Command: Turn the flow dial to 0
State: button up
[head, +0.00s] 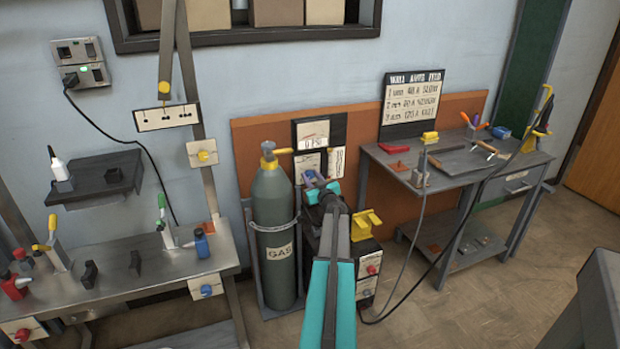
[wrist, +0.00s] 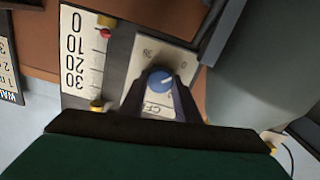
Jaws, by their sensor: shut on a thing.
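The blue flow dial (wrist: 159,81) sits on a white plate (wrist: 149,52) in the wrist view. Its white pointer mark is turned to the right and slightly up, roughly toward a small 0 printed at the plate's right. I cannot tell whether it lines up exactly. My gripper (wrist: 161,88) is shut on the dial, with a dark finger on each side. In the head view my gripper (head: 322,190) is beside the gas cylinder, and the dial is not clear there. A gauge strip (wrist: 78,50) marked 0 to 30 stands left of the plate, with a red marker between 0 and 10.
The grey-green gas cylinder (head: 272,225) with a yellow valve stands just left of my gripper. A yellow bracket (head: 367,222) is close on the right. A workbench (head: 470,170) with tools is farther right, and a metal table (head: 150,272) is at left.

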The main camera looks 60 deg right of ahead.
jog(key=shift+a+n, duration=0.1)
jog(key=shift+n, duration=0.2)
jog(key=o, duration=1)
jog(key=shift+o, duration=0.2)
jog(key=shift+s, duration=0.15)
jog(key=v, duration=1.3)
jog(key=shift+s+a, duration=0.2)
jog(key=shift+a, duration=0.05)
